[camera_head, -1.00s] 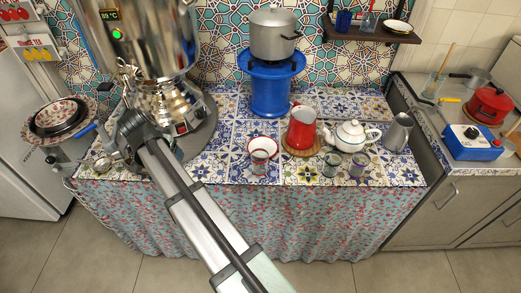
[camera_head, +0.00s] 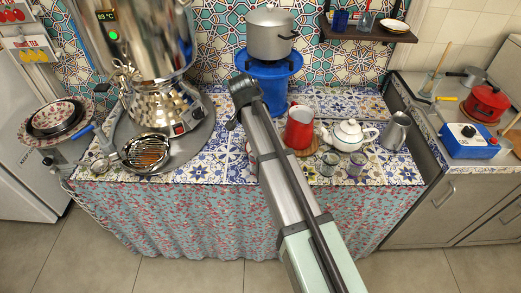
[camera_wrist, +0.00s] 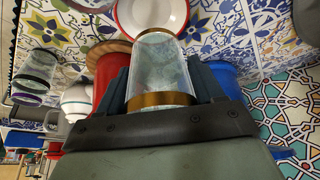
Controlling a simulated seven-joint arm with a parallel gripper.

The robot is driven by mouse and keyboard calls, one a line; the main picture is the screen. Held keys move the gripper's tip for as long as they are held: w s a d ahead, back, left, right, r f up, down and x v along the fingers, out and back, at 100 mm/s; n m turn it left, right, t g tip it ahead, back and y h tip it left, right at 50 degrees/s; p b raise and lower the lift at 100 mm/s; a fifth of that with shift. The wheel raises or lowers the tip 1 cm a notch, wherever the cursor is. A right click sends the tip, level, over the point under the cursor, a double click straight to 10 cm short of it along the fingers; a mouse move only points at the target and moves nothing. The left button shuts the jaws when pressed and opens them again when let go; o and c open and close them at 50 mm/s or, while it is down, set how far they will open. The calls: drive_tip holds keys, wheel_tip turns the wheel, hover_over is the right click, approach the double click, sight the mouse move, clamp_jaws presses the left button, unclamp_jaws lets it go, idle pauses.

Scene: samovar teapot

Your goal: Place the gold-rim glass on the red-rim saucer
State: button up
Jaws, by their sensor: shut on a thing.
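My gripper (camera_wrist: 162,85) is shut on the gold-rim glass (camera_wrist: 160,60), with one finger on each side of it. The glass is clear, and its gold rim is at the end nearest my palm. The red-rim saucer (camera_wrist: 152,12), white inside, shows at the top edge of the wrist view, partly cut off. It lies beyond the far end of the glass; the gap between them cannot be judged. In the head view my gripper (camera_head: 244,92) is in front of the blue stand, and my arm hides the glass and most of the saucer's area.
A red jug (camera_head: 299,128) stands close to the right of my arm. Two glasses (camera_head: 330,160) (camera_head: 357,162), a white teapot (camera_head: 348,134) and a metal pitcher (camera_head: 396,130) stand further right. The samovar (camera_head: 158,103) is at left; tiles between it and my arm are clear.

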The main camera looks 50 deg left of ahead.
drive_tip(key=shift+w+d, duration=0.6)
drive_tip(key=shift+w, duration=0.35)
drive_tip(key=shift+a+r+n+y, duration=0.1)
drive_tip(key=shift+a+n+y, duration=0.15)
drive_tip(key=shift+n, duration=0.6)
drive_tip(key=shift+a+r+n+y, duration=0.15)
drive_tip(key=shift+n+y, duration=0.2)
drive_tip(key=shift+n, duration=0.5)
drive_tip(key=shift+s+a+f+n+g+y, duration=0.1)
drive_tip(key=shift+a+n+g+y, duration=0.1)
drive_tip(key=shift+n, duration=0.45)
drive_tip(key=shift+a+n+g+y, duration=0.1)
drive_tip(key=shift+n+g+y, duration=0.1)
drive_tip(key=shift+n, duration=0.45)
drive_tip(key=shift+f, duration=4.95)
drive_tip(key=shift+f, duration=0.1)
drive_tip(key=o, duration=1)
drive_tip(key=shift+c, duration=0.2)
